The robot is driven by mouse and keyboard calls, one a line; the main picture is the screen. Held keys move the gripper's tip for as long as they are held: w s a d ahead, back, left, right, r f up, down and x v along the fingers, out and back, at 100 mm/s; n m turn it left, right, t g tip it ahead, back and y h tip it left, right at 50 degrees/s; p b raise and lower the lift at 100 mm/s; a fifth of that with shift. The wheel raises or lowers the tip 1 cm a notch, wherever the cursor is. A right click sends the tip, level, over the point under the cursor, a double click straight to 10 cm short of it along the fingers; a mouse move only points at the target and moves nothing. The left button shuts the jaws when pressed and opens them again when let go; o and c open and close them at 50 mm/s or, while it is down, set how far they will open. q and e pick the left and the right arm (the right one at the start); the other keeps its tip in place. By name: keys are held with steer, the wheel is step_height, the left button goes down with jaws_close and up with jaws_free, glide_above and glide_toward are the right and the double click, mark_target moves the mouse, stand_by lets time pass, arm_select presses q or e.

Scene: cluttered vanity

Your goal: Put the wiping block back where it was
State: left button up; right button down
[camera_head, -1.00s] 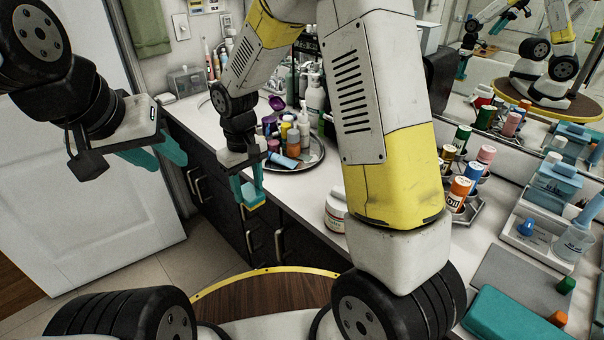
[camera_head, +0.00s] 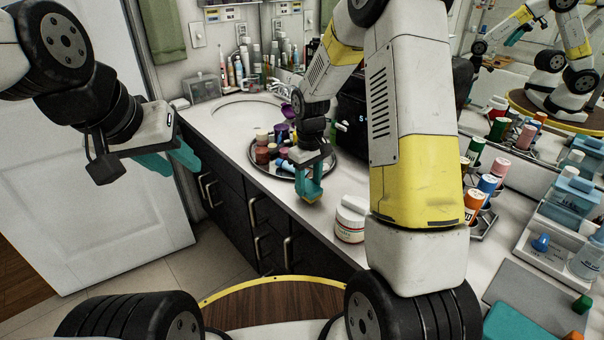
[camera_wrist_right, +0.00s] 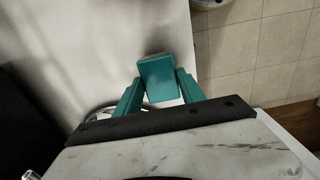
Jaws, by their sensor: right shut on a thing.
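The wiping block (camera_head: 311,196), teal with a yellow underside, is held between the teal fingers of my right gripper (camera_head: 309,188). The gripper is shut on it and points down, over the counter near its front edge, in front of the round tray (camera_head: 333,168). In the right wrist view the teal block (camera_wrist_right: 158,79) shows between both fingertips, with the pale counter behind it and the floor tiles to the right. Whether the block touches the counter is unclear. My left gripper (camera_head: 170,161) is open and empty, in front of the door, left of the counter.
A white jar with a red label (camera_head: 350,222) stands right of the held block. The round tray carries several bottles and jars. A rack of coloured cans (camera_head: 485,197) and a grey mat (camera_head: 535,292) lie to the right. Bare counter (camera_head: 235,145) shows left of the tray.

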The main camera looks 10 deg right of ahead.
mark_target(308, 186)
steer(key=shift+f, duration=0.8)
steer(key=shift+f, duration=0.1)
steer(key=c, duration=0.7)
jaws_free()
step_height(308, 186, up, 12)
steer(key=s+d+r+m+t+y, duration=0.1)
steer(key=s+d+r+m+t, duration=0.15)
steer(key=s+r, duration=0.75)
steer(key=s+r+m+t+y, duration=0.1)
steer(key=s+r+m+t, duration=0.2)
steer(key=s, duration=1)
steer(key=shift+d+r+m+t, duration=0.15)
steer(key=shift+r+m+t, duration=0.2)
steer(key=shift+r, duration=0.5)
